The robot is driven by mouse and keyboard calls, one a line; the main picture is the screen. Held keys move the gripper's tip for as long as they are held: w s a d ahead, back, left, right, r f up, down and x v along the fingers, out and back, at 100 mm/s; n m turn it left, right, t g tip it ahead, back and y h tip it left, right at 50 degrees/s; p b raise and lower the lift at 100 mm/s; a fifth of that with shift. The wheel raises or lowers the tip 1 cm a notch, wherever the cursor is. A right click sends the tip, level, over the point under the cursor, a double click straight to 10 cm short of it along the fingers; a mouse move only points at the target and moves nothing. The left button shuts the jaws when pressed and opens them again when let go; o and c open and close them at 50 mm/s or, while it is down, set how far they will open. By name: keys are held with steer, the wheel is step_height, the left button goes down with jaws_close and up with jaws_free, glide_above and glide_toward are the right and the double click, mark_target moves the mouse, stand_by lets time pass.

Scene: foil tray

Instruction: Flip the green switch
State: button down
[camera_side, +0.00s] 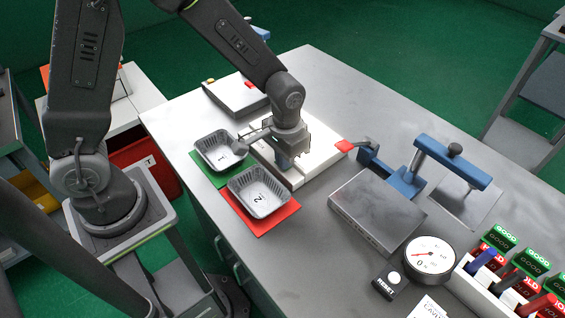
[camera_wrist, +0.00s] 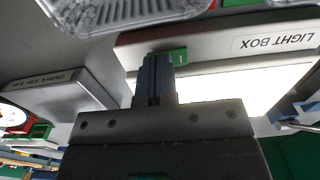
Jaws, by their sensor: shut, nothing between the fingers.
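The green switch (camera_wrist: 179,57) sits on the front side wall of the light box (camera_wrist: 215,42) in the wrist view and bears a small white mark. The box's top panel looks bright white there, and the box also shows in the side view (camera_side: 322,148). My gripper (camera_wrist: 157,62) is shut and empty, its fingertips overlapping the switch's left part in the wrist view. I cannot tell whether they touch it. In the side view my gripper (camera_side: 283,164) is low at the box's front edge and the switch is hidden.
Foil tray 1 (camera_side: 200,146) on a green mat and foil tray 2 (camera_side: 236,182) on a red mat are close in front. A grey box (camera_side: 235,94) lies behind.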

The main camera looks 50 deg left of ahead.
steer(key=shift+f, duration=0.1)
steer(key=shift+r, duration=3.5)
steer(key=shift+r, duration=0.1)
steer(key=s+a+r+t, duration=0.2)
steer(key=s+a+r, duration=0.1)
steer(key=s+r, duration=0.4)
steer(key=s+a+r+t, duration=0.3)
steer(key=s+r, duration=0.4)
steer(key=shift+a+t, duration=0.2)
steer(key=shift+t, duration=0.1)
steer(key=shift+s, duration=0.1)
